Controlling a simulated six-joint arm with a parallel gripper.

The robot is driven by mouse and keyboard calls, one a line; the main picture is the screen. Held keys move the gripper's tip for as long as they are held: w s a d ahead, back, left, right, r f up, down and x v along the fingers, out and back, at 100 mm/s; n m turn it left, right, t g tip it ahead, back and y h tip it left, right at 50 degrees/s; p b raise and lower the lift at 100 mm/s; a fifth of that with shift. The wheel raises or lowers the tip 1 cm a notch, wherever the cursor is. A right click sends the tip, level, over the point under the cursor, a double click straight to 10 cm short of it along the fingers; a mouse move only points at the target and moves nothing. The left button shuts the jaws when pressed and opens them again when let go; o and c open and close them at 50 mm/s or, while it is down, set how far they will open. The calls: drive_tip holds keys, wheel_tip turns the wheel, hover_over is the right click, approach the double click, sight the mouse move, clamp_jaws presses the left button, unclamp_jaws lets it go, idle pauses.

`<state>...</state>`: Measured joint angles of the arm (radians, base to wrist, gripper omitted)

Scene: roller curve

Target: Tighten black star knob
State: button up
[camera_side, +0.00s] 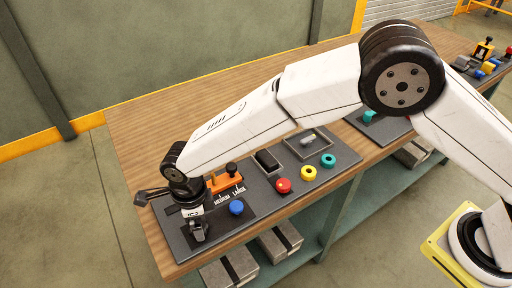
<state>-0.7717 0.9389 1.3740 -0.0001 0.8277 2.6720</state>
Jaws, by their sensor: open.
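A small black knob (231,168) stands on top of an orange block (226,182) on the dark panel. It looks like the star knob, but its lobes are too small to make out. My gripper (199,232) points down over the panel's near left corner, left of and nearer the camera than the knob, and apart from it. Its jaws are open, and I see nothing between them. My wrist hides part of the panel and perhaps the left end of the orange block.
The dark panel (262,212) also bears a blue button (236,207), a red button (283,186), yellow (309,173) and teal (328,160) rings and a black rocker (267,160). The wooden bench (135,125) is bare behind the panel. More devices stand at the far right.

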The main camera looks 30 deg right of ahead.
wheel_tip(320, 180, up, 6)
drive_tip(key=shift+r, duration=0.25)
idle(0.5)
drive_tip(key=shift+w+d, duration=0.1)
drive_tip(key=shift+d, duration=0.15)
drive_tip(key=d+r+n+t, duration=0.1)
drive_tip(key=d+r+n, duration=0.2)
drive_tip(key=d+n, duration=1.25)
drive_tip(key=s+d+n, duration=0.3)
drive_tip(key=s+d, duration=0.2)
drive_tip(key=d, duration=0.6)
drive_tip(key=s+d+n+t, duration=0.1)
drive_tip(key=s+d+n, duration=0.2)
drive_tip(key=s+d, duration=0.3)
drive_tip(key=d, duration=0.5)
drive_tip(key=shift+t, duration=0.3)
